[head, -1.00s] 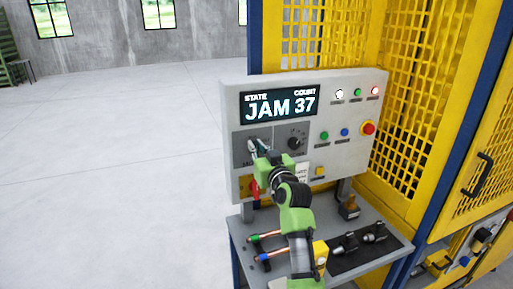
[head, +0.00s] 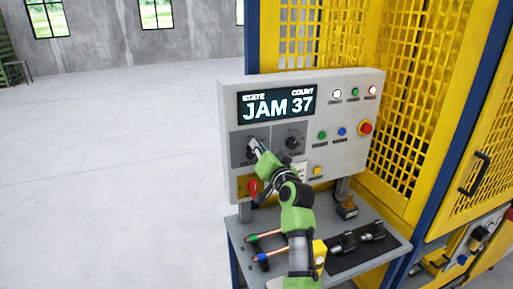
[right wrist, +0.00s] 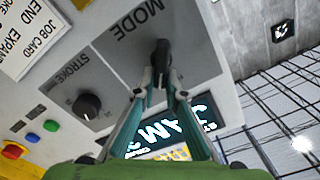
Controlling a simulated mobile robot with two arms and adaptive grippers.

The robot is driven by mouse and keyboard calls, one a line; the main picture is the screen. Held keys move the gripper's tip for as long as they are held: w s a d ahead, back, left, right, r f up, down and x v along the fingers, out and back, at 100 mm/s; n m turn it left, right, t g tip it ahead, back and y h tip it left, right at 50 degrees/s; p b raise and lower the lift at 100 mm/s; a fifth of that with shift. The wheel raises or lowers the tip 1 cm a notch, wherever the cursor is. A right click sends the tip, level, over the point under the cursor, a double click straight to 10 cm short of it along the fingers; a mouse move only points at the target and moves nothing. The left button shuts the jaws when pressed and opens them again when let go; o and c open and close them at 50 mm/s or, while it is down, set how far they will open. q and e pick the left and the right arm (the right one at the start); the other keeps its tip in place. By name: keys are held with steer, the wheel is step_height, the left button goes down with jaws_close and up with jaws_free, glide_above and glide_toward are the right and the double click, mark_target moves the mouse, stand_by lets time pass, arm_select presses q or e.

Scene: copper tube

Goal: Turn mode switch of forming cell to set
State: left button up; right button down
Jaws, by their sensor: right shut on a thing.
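The control panel (head: 350,152) of the forming cell shows "JAM" and "37" on its display (head: 277,104). The black mode switch knob (right wrist: 161,58) sits on a grey plate marked MODE in the right wrist view. My right gripper (right wrist: 161,84) has its two fingers shut on the sides of this knob. In the head view the right gripper (head: 254,147) reaches the left dial plate and its fingers partly hide the knob. The mode labels around the knob are too hidden to read. My left gripper is not in view.
The stroke dial (right wrist: 89,105) is beside the mode plate. A red handle (head: 252,188) on a yellow plate is below. Colored buttons and a red emergency stop (head: 366,128) are at right. The shelf (head: 376,262) below holds copper tubes (head: 266,236) and black tools (head: 357,238).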

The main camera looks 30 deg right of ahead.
steer(key=m, duration=0.4)
steer(key=shift+d+f+m, duration=0.25)
steer(key=shift+f+m, duration=0.15)
stand_by(0.4)
steer(key=c, duration=2.1)
jaws_free()
steer(key=shift+s, duration=0.1)
steer(key=v, duration=1.2)
steer(key=shift+d+f, duration=0.1)
